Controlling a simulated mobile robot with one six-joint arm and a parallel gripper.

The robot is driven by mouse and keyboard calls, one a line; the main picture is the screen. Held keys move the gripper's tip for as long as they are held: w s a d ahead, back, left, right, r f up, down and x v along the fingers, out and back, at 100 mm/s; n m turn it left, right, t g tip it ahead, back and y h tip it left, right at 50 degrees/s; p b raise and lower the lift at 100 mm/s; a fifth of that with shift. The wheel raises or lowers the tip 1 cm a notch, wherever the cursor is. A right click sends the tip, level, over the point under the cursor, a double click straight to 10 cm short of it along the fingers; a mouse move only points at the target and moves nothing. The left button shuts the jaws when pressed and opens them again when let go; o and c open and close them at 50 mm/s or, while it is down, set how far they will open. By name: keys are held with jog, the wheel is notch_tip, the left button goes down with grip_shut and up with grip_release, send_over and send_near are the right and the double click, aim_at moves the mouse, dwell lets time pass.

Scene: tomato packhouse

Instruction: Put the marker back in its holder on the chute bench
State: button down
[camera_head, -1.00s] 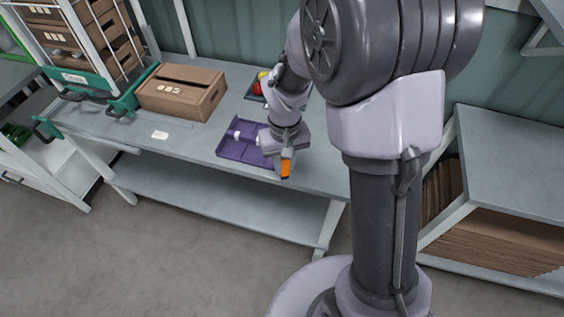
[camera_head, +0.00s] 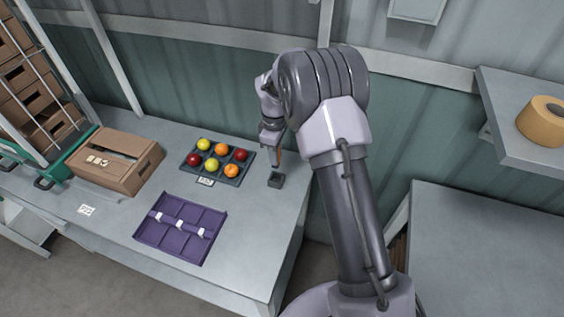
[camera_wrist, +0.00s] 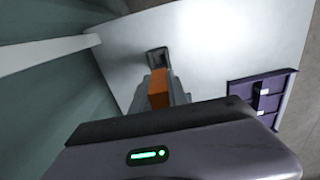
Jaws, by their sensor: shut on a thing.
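My gripper (camera_head: 275,143) is shut on the orange marker (camera_head: 281,156) above the far right part of the chute bench. The marker points down toward the small dark holder (camera_head: 276,180), which stands on the bench top. In the wrist view the orange marker (camera_wrist: 158,88) sits between my fingers, and the dark holder (camera_wrist: 156,57) shows just beyond it. I cannot tell whether the marker's lower end touches the holder or is still apart from it.
A dark tray (camera_head: 218,178) of red, yellow and orange tomatoes stands left of the holder. A purple divided tray (camera_head: 180,252) lies nearer the front. A brown carton (camera_head: 115,182) stands farther left. A shelf (camera_head: 507,110) with a tape roll (camera_head: 545,121) is at right.

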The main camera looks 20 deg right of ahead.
jog(key=shift+f+b, duration=2.05)
jog(key=shift+f, duration=0.35)
jog(key=shift+w+f, duration=0.1)
jog(key=shift+f, duration=0.25)
jog(key=shift+f+b, duration=1)
jog(key=shift+f, duration=0.8)
jog(key=c, duration=1.2)
grip_release()
jog(key=c, duration=0.3)
jog(key=shift+c, duration=0.2)
notch_tip(320, 180, up, 7)
jog(key=p, duration=0.5)
